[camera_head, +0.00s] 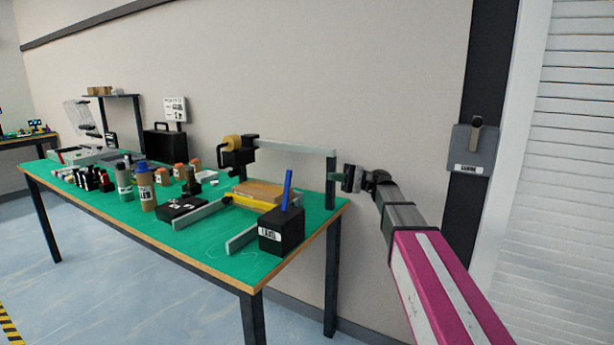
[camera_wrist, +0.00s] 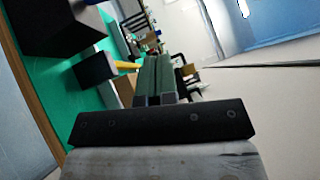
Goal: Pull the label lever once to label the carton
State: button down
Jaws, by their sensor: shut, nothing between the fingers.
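The label lever is a blue stick (camera_head: 287,188) standing up, slightly tilted, from a black box (camera_head: 283,232) with a white label at the table's near right corner. A flat brown carton (camera_head: 259,190) lies behind it, beside a yellow bar, under a frame with a tape-like roll (camera_head: 233,143). My gripper (camera_head: 337,176) is at the table's right end, at the frame's upright, right of the lever and apart from it.
The green table (camera_head: 205,246) holds bottles (camera_head: 145,192), jars and a black case (camera_head: 165,143) farther left. Grey rails (camera_head: 202,214) flank the work spot. A grey wall switch box (camera_head: 474,148) is at right. The table's front strip is clear.

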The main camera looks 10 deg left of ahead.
aim_at(287, 191)
jog(key=s+d+x, duration=0.1)
jog(key=s+x, duration=0.1)
jog(key=x, duration=1)
jog(key=shift+s+a+r, duration=0.2)
jog(key=shift+s+a, duration=0.1)
jog(key=shift+s, duration=0.05)
jog(key=shift+a, duration=0.1)
